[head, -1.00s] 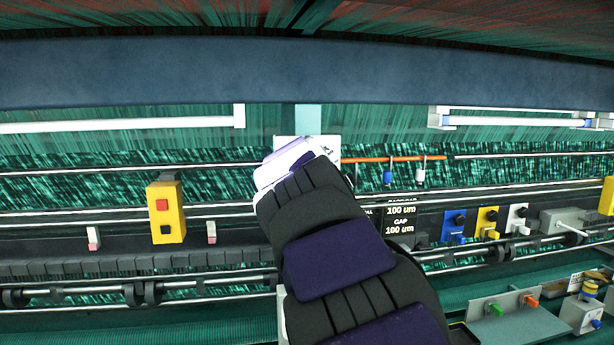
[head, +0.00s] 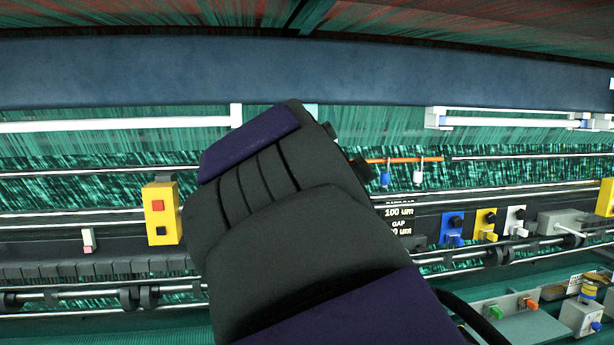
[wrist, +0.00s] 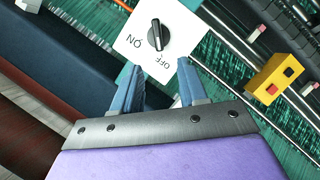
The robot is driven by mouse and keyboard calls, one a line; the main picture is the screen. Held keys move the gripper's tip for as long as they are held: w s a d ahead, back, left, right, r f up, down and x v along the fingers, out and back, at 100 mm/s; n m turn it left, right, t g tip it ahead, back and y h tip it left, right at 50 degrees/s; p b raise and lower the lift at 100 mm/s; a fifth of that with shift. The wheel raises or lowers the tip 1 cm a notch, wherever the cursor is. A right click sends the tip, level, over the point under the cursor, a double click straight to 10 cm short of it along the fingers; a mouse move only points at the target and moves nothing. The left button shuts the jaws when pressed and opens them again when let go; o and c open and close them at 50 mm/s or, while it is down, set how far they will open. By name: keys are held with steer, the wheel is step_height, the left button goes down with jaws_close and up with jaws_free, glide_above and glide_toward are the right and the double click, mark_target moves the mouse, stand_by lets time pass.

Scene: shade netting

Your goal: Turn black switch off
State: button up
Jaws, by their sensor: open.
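The black switch (wrist: 157,35) is a rotary knob on a white plate (wrist: 182,24) in the wrist view. The plate carries the printed words ON, at the lower left of the knob, and OFF, below it. I cannot tell for sure which word the knob points at. My gripper (wrist: 160,64) is open, with its two blue fingers apart and nothing between them. The fingertips are at the plate's lower edge in the picture, below the knob; contact cannot be told. In the head view my arm hides the switch and the gripper.
A yellow box (head: 161,214) with red and black buttons is left of my arm; it also shows in the wrist view (wrist: 281,80). Blue (head: 452,228), yellow (head: 485,223) and white (head: 515,220) switch blocks are to the right. Metal rails run across behind. A blue beam (head: 300,72) spans above.

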steer(key=shift+v, duration=2.1)
steer(key=shift+f, duration=0.1)
steer(key=s+d+f+m+g+h+b, duration=0.1)
steer(key=s+d+f+m+g+b, duration=0.15)
steer(key=d+f, duration=0.65)
steer(key=s+d+f+m+g+b, duration=0.2)
steer(key=s+d+f+g+b, duration=0.15)
steer(key=f, duration=1.15)
steer(key=s+d+f+m+g+h+b, duration=0.1)
steer(key=s+d+f+m+g+b, duration=0.15)
steer(key=d+f, duration=0.65)
steer(key=s+f+m+g+y+b, duration=0.1)
steer(key=s+f+g+b, duration=0.3)
steer(key=s+f, duration=0.8)
steer(key=s+a+f+m+g+y+b, duration=0.1)
steer(key=s+f+g+b, duration=0.3)
steer(key=s+f, duration=0.8)
step_height(320, 180, down, 5)
steer(key=shift+s+f+m, duration=0.15)
steer(key=shift+s+m, duration=0.05)
steer(key=shift+m, duration=0.1)
steer(key=shift+d, duration=0.1)
